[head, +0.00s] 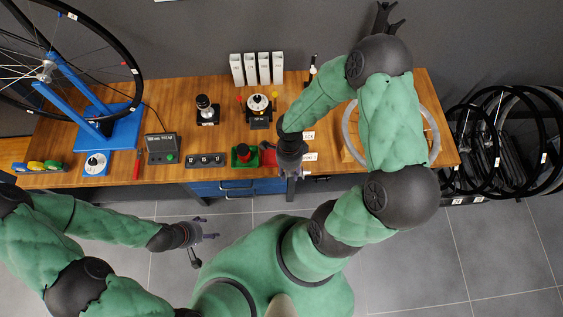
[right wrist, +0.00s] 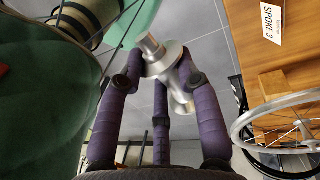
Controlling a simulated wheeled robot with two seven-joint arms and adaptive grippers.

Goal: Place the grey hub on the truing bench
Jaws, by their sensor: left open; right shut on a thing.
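The grey hub (right wrist: 170,72) is a shiny metal spool with an axle end. It is held between the purple fingers of my right gripper (right wrist: 165,85) in the right wrist view, with grey floor behind it. In the head view my right gripper (head: 290,172) is at the front edge of the wooden bench (head: 330,133), and the hub is hard to make out there. My left gripper (head: 205,233) is open and empty over the floor, in front of the bench. A blue truing stand (head: 108,128) with a black-rimmed wheel (head: 137,75) is at the bench's left end.
A green tray (head: 245,157) with a red item is left of my right gripper. Several white boxes (head: 257,68) stand at the back. A dark timer box (head: 161,148) is near the stand. A silver rim (head: 433,130) lies at the right. Spare wheels (head: 505,140) stand beyond the right end.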

